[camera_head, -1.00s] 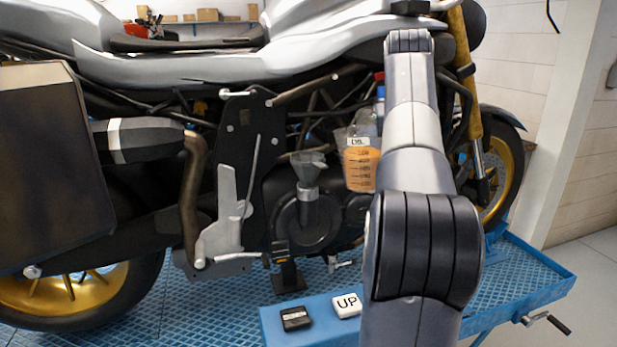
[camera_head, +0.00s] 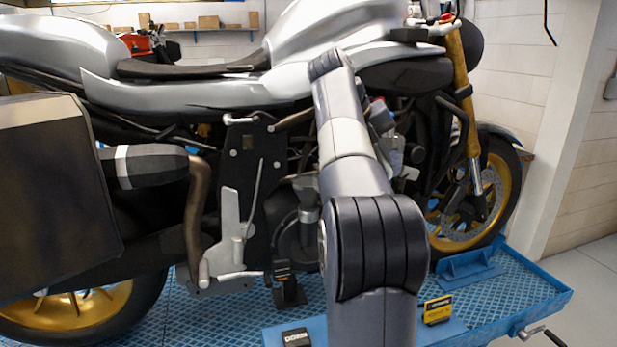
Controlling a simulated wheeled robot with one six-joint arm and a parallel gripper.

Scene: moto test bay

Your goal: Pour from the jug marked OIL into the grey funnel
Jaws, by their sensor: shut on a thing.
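The grey funnel (camera_head: 305,188) stands upright low in front of the motorcycle's engine, left of my arm. My arm covers part of it. The jug marked OIL does not show now; my arm crosses the area where it was seen earlier. My gripper is also hidden behind my arm, so its hold and any contact with the funnel cannot be seen.
The motorcycle (camera_head: 190,95) stands on a blue lift platform (camera_head: 530,290). A black DOWN button (camera_head: 296,338) and a yellow box (camera_head: 437,310) lie at the front. A dark case (camera_head: 55,190) fills the left.

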